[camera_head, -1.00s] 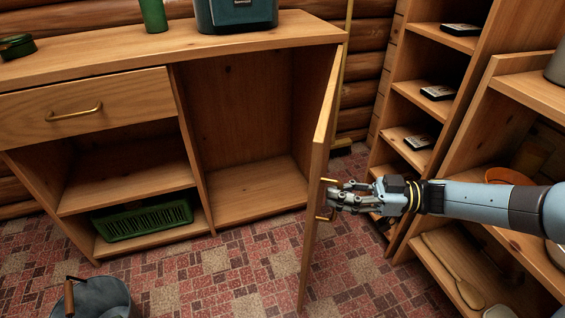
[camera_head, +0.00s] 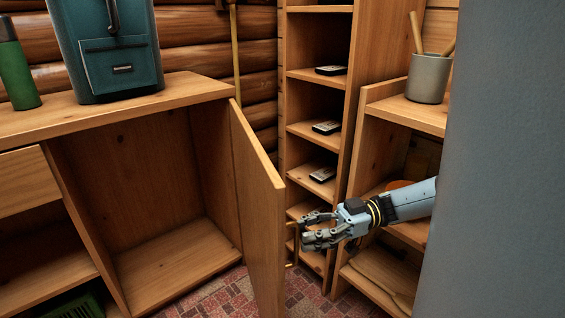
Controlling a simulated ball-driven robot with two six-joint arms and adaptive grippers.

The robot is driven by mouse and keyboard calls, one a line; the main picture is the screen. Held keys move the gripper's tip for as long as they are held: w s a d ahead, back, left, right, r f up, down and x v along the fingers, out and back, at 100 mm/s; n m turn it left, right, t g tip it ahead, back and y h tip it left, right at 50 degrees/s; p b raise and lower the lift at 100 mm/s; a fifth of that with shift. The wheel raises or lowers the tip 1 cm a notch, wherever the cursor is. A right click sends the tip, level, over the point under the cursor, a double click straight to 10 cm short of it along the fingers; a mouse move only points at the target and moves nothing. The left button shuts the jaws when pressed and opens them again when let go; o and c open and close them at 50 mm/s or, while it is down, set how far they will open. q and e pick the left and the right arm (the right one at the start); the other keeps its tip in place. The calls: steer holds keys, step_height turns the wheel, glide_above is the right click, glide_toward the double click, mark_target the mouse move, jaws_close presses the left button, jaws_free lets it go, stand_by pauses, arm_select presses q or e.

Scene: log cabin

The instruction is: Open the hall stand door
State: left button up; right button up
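The hall stand (camera_head: 190,92) is a wooden cabinet at the left, with an open, empty compartment (camera_head: 180,262). Its door (camera_head: 258,205) stands wide open, swung out toward me on its right-hand hinge side. A brass handle (camera_head: 293,246) shows on the door's outer face, partly hidden by the door edge and fingers. My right gripper (camera_head: 304,230) is beside the handle, with its fingers spread apart. It looks open and empty; whether a finger touches the handle I cannot tell. My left gripper is not in view.
A teal box (camera_head: 110,60) and green bottle (camera_head: 18,75) stand on the hall stand top. A tall shelf (camera_head: 350,100) with small dark items is behind my gripper. A lower shelf unit (camera_head: 405,110) holds a grey pot (camera_head: 428,78). Patterned floor (camera_head: 222,298) shows below.

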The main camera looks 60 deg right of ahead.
steer(key=v, duration=0.6)
steer(key=shift+d, duration=0.1)
steer(key=shift+c, duration=0.4)
